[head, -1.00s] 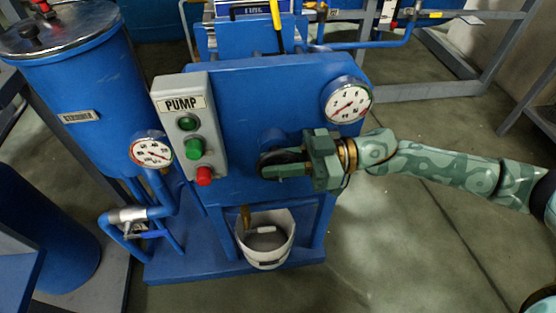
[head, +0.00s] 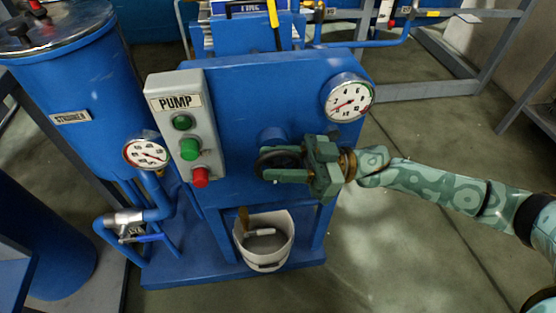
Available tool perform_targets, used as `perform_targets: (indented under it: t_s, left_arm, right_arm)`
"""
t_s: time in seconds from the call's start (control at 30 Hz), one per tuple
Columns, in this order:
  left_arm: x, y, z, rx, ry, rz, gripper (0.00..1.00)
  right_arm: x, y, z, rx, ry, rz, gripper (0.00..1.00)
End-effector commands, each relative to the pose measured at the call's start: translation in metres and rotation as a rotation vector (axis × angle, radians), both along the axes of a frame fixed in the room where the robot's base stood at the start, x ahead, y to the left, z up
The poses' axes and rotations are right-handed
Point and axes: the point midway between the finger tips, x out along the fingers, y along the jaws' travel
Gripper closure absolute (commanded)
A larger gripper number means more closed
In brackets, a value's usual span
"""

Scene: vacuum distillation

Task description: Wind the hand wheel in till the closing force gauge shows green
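The dark hand wheel (head: 280,160) is on the front of the blue pump housing (head: 250,100), partly hidden by my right gripper. My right gripper (head: 287,165) comes in from the right, its green fingers around the wheel; it appears shut on it, though the far finger's contact is hidden. The white round gauge (head: 347,98) sits above and right of the wheel. Its red needle seems to point to the lower left; the coloured marks at its rim are too small to read surely. My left gripper is out of view.
A grey PUMP box (head: 184,125) with green and red buttons stands left of the wheel. A second gauge (head: 146,152) is by the blue strainer tank (head: 70,90). A white bucket (head: 265,255) stands below. The floor at right is clear.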

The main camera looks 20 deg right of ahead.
Motion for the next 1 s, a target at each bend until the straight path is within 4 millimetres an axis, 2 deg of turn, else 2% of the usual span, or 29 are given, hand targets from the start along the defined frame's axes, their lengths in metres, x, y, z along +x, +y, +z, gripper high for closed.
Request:
perform_targets:
  t_s: [0.37, 0.47, 0.57, 0.8, 1.0]
  left_arm:
    - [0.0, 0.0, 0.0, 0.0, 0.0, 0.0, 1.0]
    - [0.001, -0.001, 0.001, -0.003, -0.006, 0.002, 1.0]
    - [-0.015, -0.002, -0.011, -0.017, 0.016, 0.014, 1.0]
    - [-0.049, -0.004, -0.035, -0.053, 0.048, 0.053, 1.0]
    - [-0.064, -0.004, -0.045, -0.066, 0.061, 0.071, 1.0]
  right_arm:
    - [0.0, 0.0, 0.0, -0.001, 0.0, 0.0, 0.65]
    - [-0.002, -0.006, -0.001, -0.002, 0.002, -0.001, 0.65]
    - [-0.006, -0.021, -0.004, -0.004, 0.002, -0.002, 0.65]
    - [-0.023, -0.081, -0.019, -0.004, 0.003, -0.004, 0.65]
    - [-0.035, -0.126, -0.032, -0.004, 0.002, -0.003, 0.65]
